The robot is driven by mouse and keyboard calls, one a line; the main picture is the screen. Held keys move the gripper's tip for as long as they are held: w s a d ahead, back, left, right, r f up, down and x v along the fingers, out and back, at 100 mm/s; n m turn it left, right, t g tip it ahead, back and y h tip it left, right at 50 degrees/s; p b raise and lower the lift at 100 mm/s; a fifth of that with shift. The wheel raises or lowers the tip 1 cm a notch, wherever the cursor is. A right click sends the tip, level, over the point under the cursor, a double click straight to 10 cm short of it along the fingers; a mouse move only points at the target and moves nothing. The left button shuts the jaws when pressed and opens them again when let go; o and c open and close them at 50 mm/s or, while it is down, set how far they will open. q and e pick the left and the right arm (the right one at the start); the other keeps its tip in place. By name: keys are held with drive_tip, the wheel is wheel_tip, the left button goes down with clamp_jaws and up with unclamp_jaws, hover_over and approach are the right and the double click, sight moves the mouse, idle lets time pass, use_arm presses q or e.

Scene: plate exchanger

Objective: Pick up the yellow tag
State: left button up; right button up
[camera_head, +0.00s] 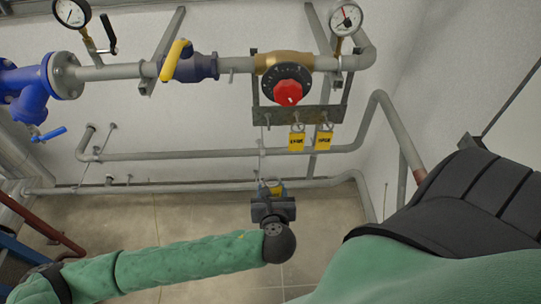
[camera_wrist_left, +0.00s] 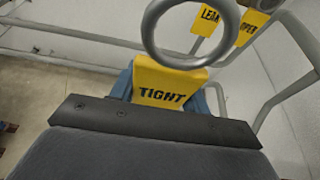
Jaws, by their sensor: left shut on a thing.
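A yellow tag marked "TIGHT" (camera_wrist_left: 168,84), with a metal ring (camera_wrist_left: 150,42) at its top, is between the blue fingers of my left gripper (camera_head: 271,188). The gripper is shut on the tag, below the pipes in the head view. The tag's lower edge is hidden by the gripper body in the wrist view. Two other yellow tags hang from the valve bracket above: a left one (camera_head: 297,143), reading "LEAK" in the wrist view, and a right one (camera_head: 323,141), apparently "OPEN". My right gripper is not in view.
A bracket plate (camera_head: 285,116) sits under a brass valve with a red knob (camera_head: 288,93). Grey pipes (camera_head: 220,153) run along the wall behind and above my left gripper. A yellow-handled valve (camera_head: 178,60) and two gauges are on the upper pipe. Tiled floor lies below.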

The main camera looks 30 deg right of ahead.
use_arm(q)
drive_tip(key=s+a, duration=0.6)
drive_tip(key=s, duration=0.4)
drive_tip(key=shift+p, duration=0.35)
drive_tip(key=w+d, duration=0.4)
drive_tip(key=w, duration=0.3)
drive_tip(key=w+d, duration=0.4)
drive_tip(key=w, duration=0.3)
drive_tip(key=shift+w+d, duration=0.15)
drive_tip(key=shift+d, duration=0.2)
idle(4.9)
